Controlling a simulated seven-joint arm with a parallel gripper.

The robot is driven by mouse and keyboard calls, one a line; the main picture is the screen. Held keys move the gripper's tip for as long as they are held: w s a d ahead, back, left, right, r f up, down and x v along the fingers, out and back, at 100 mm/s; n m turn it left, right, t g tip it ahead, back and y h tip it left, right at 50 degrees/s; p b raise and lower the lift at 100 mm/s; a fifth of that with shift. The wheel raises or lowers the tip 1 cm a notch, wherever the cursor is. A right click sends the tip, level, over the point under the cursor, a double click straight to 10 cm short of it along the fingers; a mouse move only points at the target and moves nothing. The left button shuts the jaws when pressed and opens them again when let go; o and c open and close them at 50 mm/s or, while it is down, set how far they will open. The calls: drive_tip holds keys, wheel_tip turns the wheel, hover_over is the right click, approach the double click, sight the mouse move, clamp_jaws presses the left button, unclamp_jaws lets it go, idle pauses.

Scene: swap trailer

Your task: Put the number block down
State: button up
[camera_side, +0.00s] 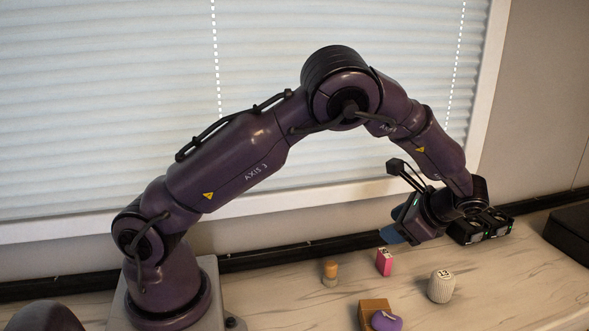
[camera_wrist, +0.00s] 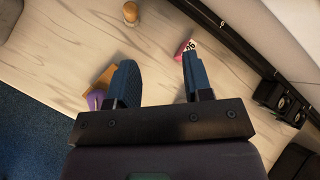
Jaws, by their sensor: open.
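A small pink block (camera_side: 384,262) with a pale marked face stands on the marbled worktop below my gripper. In the wrist view, the pink block (camera_wrist: 185,46) shows a white face with dark digits, just past the tip of the right-hand finger. I cannot tell from the wrist view whether that finger touches it. My gripper (camera_side: 392,235) is tilted and open, its blue fingers (camera_wrist: 157,62) spread wide with only bare worktop between them. A white ribbed cylinder (camera_side: 441,286) with a number on its top stands to the right of the pink block; it is not seen in the wrist view.
A wooden peg-like piece (camera_side: 330,272) stands left of the pink block. A wooden block (camera_side: 374,307) and a purple object (camera_side: 387,321) sit nearer the front. A black rail (camera_side: 280,254) runs along the back. A black box (camera_side: 572,232) stands far right. Worktop between pieces is clear.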

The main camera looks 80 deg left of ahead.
drive_tip(key=s+d+r+n+t+h, duration=0.2)
drive_tip(key=s+r+n+t+h, duration=0.3)
drive_tip(key=s+r, duration=0.65)
drive_tip(key=s+d+r+n+t+h, duration=0.3)
drive_tip(key=s+d+r+t, duration=0.1)
drive_tip(key=s, duration=0.6)
drive_tip(key=shift+s+r+n+h, duration=0.3)
drive_tip(key=shift+s+r, duration=0.1)
drive_tip(key=shift+r, duration=0.3)
